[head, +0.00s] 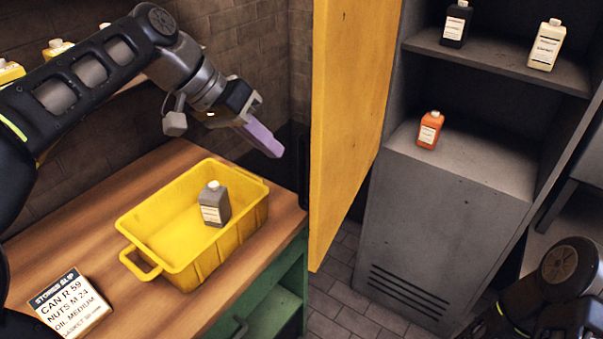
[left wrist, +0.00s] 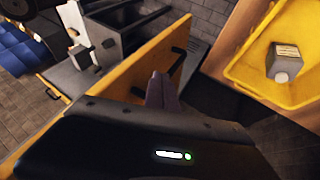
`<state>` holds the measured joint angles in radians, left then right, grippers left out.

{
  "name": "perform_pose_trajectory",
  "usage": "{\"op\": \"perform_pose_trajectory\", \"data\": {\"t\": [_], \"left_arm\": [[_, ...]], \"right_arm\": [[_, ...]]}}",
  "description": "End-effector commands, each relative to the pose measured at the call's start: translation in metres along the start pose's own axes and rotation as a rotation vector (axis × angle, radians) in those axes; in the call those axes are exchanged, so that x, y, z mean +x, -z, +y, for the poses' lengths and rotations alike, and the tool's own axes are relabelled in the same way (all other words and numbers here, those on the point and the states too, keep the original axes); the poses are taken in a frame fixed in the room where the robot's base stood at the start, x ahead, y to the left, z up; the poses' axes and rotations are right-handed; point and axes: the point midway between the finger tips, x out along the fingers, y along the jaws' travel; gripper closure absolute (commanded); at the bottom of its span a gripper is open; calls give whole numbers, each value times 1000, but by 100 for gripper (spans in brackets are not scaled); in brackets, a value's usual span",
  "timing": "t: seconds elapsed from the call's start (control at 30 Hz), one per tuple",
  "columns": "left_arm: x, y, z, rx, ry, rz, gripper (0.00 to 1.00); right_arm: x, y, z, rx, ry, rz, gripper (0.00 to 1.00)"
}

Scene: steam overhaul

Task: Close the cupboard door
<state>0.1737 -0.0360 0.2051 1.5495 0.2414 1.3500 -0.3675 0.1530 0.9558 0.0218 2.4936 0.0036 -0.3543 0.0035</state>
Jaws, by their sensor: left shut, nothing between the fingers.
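The yellow cupboard door (head: 350,110) stands wide open in the head view, swung out from the left side of the grey cupboard (head: 450,220). My left gripper (head: 268,143) is shut and empty, above the workbench and to the left of the door. In the left wrist view its closed fingers (left wrist: 159,90) overlap the door; I cannot tell whether they touch it. Part of my right arm shows at the lower right of the head view, but its gripper does not.
A yellow crate (head: 262,205) holding a grey bottle (head: 214,204) sits on the wooden workbench (head: 290,215), below my left gripper.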

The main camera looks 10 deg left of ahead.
Motion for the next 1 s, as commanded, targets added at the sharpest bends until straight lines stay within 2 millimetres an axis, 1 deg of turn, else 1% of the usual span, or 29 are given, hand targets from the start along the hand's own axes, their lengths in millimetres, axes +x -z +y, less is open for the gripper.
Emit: {"op": "perform_pose_trajectory", "data": {"t": [0.13,0.27,0.47,0.7,0.83,1.0], "left_arm": [[2,0,0,-1,1,-1,100],[11,0,0,-1,0,-2,100],[39,0,0,-2,0,-4,100],[79,0,0,-1,1,-4,100],[94,0,0,-2,2,-2,100],[100,0,-1,-1,3,1,100]], "right_arm": [[0,0,0,0,0,0,64],[-1,0,0,0,0,0,64],[-5,0,-2,1,-1,-1,64],[-10,-1,-3,2,-3,-2,64],[-12,-1,-3,3,-4,-3,64],[-12,-1,-3,3,-4,-3,64]]}}
